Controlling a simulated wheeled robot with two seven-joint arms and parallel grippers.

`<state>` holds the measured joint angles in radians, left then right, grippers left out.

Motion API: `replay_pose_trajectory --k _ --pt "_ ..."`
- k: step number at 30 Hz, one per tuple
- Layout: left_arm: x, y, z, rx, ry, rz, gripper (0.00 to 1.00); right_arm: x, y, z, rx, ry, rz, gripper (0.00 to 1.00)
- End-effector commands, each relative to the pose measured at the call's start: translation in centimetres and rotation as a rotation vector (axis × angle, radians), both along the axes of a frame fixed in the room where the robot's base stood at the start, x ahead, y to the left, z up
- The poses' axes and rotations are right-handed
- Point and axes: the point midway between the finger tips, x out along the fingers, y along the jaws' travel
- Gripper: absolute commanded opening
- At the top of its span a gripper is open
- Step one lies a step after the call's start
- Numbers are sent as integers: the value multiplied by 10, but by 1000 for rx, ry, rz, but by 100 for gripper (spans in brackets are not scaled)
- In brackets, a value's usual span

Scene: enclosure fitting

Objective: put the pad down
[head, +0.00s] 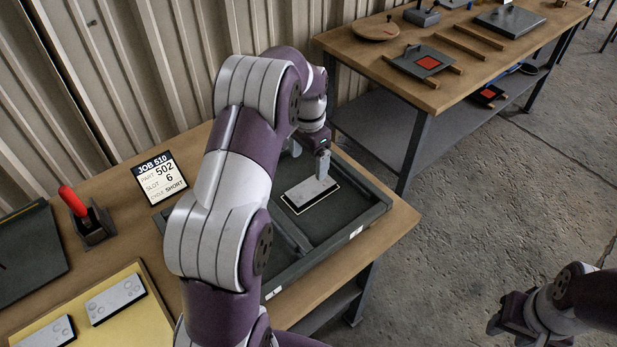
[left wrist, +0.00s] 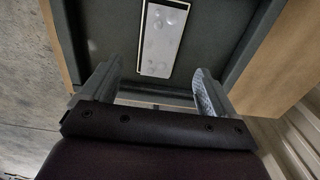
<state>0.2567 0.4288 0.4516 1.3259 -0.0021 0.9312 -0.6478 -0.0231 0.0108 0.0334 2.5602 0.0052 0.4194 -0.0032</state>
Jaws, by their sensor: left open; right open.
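The pad (head: 308,195), a light grey plate with round marks and a dark border, lies flat in the right part of the dark grey tray (head: 375,214). It also shows in the left wrist view (left wrist: 163,38), beyond and between the fingertips. My left gripper (head: 309,160) is open just above and behind the pad, apart from it as far as I can see. In the left wrist view my left gripper (left wrist: 157,80) has its fingers spread with nothing between them. My right gripper (head: 505,314) is open and empty over the floor at lower right.
A red-handled tool (head: 86,216) stands left. Similar plates (head: 116,299) lie on a yellow mat (head: 141,325). A second bench (head: 400,92) with several boards is at the back right. My left arm hides part of the tray.

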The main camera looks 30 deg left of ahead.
Motion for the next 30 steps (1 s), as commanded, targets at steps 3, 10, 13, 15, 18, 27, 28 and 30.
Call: replay_pose_trajectory --k 3,10,13,15,18,27,28,30 --pt "0 0 18 0 0 0 89 0 0 8 0 0 0 43" --pt "-56 -57 33 1 -41 121 89 0 0 8 0 0 0 43" --pt "-108 -90 34 -7 -76 220 89 0 0 8 0 0 0 43" --pt "-143 -105 32 -15 -96 278 89 0 0 8 0 0 0 43" --pt "-180 -117 28 -26 -113 338 89 0 0 8 0 0 0 43" --pt "-199 -121 24 -31 -116 372 89 0 0 8 0 0 0 43" --pt "-199 -121 24 -31 -116 372 89 0 0 8 0 0 0 43" --pt "-199 -121 24 -30 -115 372 89 0 0 8 0 0 0 43"
